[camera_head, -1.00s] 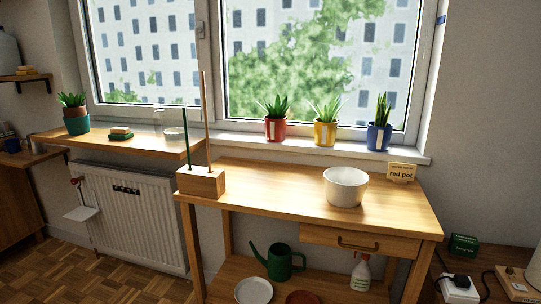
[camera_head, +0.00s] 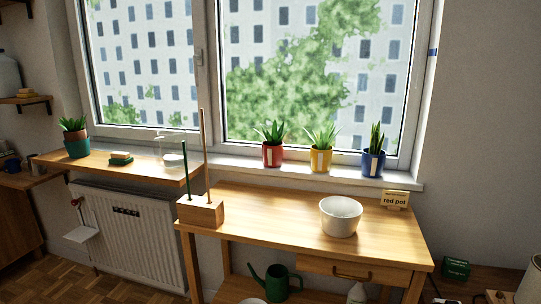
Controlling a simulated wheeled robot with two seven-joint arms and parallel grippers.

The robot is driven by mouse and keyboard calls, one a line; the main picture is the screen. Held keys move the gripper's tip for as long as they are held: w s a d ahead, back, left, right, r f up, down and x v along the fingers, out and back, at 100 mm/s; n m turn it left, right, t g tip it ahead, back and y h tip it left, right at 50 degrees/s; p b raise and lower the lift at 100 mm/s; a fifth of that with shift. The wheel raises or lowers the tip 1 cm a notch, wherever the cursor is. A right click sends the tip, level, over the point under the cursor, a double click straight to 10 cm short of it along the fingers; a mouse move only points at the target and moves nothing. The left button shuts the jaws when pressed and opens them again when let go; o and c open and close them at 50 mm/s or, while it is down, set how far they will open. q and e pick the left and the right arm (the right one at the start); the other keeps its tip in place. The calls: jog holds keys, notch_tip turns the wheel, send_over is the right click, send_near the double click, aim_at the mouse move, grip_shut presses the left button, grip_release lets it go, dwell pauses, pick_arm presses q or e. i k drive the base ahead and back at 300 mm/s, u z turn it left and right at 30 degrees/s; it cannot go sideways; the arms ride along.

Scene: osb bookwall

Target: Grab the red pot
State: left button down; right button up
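The red pot (camera_head: 272,155) stands upright on the window sill and holds a green spiky plant. It has a pale label on its front. It is the leftmost of three potted plants there, beside a yellow pot (camera_head: 320,160). A small sign (camera_head: 394,199) reading "red pot" stands at the back right of the wooden table (camera_head: 275,212). A white empty-looking bowl or planter (camera_head: 340,216) stands on the table. Neither of my grippers shows in the head view.
A blue pot (camera_head: 373,163) stands right of the yellow one. A wooden block (camera_head: 200,212) with two upright sticks stands at the table's left end, left of the red pot. A shelf (camera_head: 110,168) holds a plant and a glass cover. The table's middle is clear.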

aim_at(273, 148)
jog(key=z, duration=1.75)
jog(key=i, duration=1.35)
jog(key=u, duration=3.25)
jog(key=i, duration=0.45)
jog(key=u, duration=0.05)
